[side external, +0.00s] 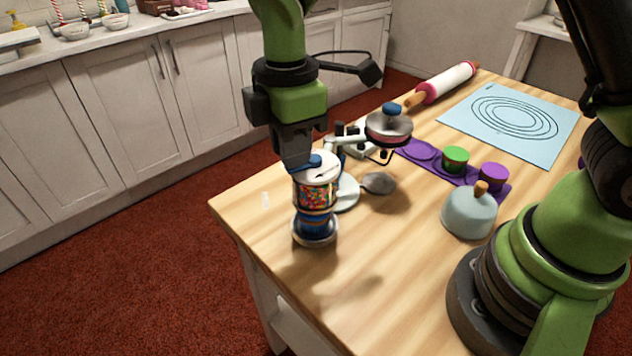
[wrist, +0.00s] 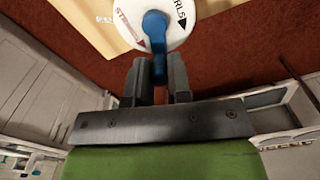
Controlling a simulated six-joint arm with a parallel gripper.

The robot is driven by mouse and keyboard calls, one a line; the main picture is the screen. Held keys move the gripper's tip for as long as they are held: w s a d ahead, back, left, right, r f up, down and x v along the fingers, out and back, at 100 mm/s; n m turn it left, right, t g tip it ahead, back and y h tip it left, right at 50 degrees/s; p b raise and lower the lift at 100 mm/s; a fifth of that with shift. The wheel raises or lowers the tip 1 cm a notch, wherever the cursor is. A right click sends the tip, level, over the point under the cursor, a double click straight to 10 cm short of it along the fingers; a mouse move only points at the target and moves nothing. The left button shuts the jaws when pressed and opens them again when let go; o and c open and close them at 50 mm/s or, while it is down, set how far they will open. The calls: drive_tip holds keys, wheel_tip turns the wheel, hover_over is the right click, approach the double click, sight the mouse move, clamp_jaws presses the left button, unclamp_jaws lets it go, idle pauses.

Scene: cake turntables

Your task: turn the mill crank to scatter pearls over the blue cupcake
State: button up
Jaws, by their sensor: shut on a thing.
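The mill (side external: 315,194) stands upright near the left corner of the wooden table. Its clear jar holds many-coloured bits, and its white top carries a blue crank (wrist: 155,35). My gripper (side external: 300,163) comes down from above and is shut on the crank's outer end. In the wrist view, my gripper's two fingers (wrist: 158,75) flank the blue handle. The crank lies between the partly visible red lettering on the left and black letters "RLS" on the right. Blue and brown bands show low under the jar, above a metal base; I cannot tell whether they are the blue cupcake.
Behind the mill is a white stand with a round metal-topped piece (side external: 389,128). A purple tray (side external: 418,153) holds a green cupcake (side external: 455,159) and a purple one (side external: 494,176). A grey dome (side external: 469,212), rolling pin (side external: 447,82) and blue mat (side external: 513,118) lie to the right. The front table is clear.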

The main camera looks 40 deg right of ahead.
drive_tip(key=shift+w+d, duration=0.1)
drive_tip(key=shift+w, duration=0.1)
drive_tip(key=shift+w+d, duration=0.45)
drive_tip(key=shift+w, duration=0.1)
drive_tip(key=shift+w+d, duration=0.3)
drive_tip(key=shift+d, duration=0.25)
